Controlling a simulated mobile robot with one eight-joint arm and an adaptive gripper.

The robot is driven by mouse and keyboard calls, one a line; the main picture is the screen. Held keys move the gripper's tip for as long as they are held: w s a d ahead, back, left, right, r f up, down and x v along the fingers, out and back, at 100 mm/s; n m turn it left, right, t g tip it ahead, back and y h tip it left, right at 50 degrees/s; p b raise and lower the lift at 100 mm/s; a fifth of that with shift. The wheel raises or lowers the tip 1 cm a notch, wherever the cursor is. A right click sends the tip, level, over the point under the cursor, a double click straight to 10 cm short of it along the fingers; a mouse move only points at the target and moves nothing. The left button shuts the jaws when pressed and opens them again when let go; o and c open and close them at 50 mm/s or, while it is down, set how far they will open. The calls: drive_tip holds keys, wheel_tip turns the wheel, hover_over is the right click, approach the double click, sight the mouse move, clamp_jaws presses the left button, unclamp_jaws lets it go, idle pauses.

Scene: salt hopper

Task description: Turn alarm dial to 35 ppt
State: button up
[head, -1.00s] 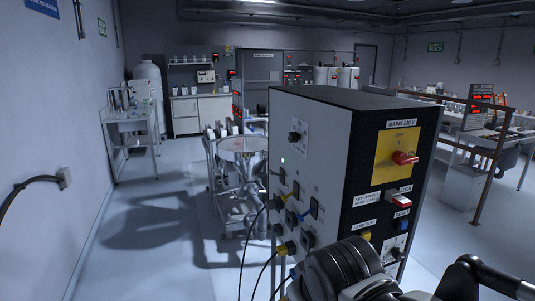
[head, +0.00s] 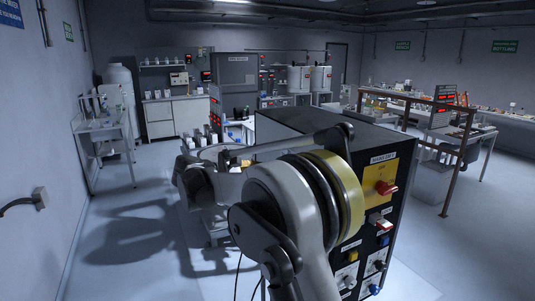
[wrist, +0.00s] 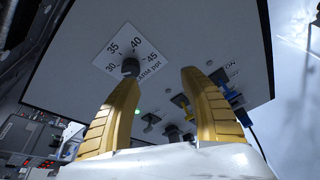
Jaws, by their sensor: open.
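The alarm dial (wrist: 130,67) is a dark knob on a white scale plate marked 30, 35, 40 and 45, labelled ALARM PPT, on the cabinet's pale face (wrist: 200,35) in the wrist view. Which mark it points at cannot be made out. My gripper (wrist: 161,77) is open, with two ribbed yellow fingers spread apart. The left fingertip lies just below the knob in the picture, and contact cannot be told. The right finger is well to the right of the knob. In the head view my arm hides the dial and most of the cabinet's pale face.
The cabinet's dark side (head: 374,223) carries a red switch (head: 388,187) on a yellow plate. The floor at left is clear.

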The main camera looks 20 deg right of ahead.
drive_tip(key=w+a+r+n+g+h+p, duration=0.1)
drive_tip(key=w+a+n+g+h+p, duration=0.15)
drive_tip(key=w+h, duration=0.2)
drive_tip(key=shift+m+t+y, duration=0.25)
drive_tip(key=shift+m, duration=0.2)
drive_tip(key=d, duration=1)
drive_tip(key=shift+w+d, duration=0.35)
drive_tip(key=shift+w, duration=0.05)
clamp_jaws()
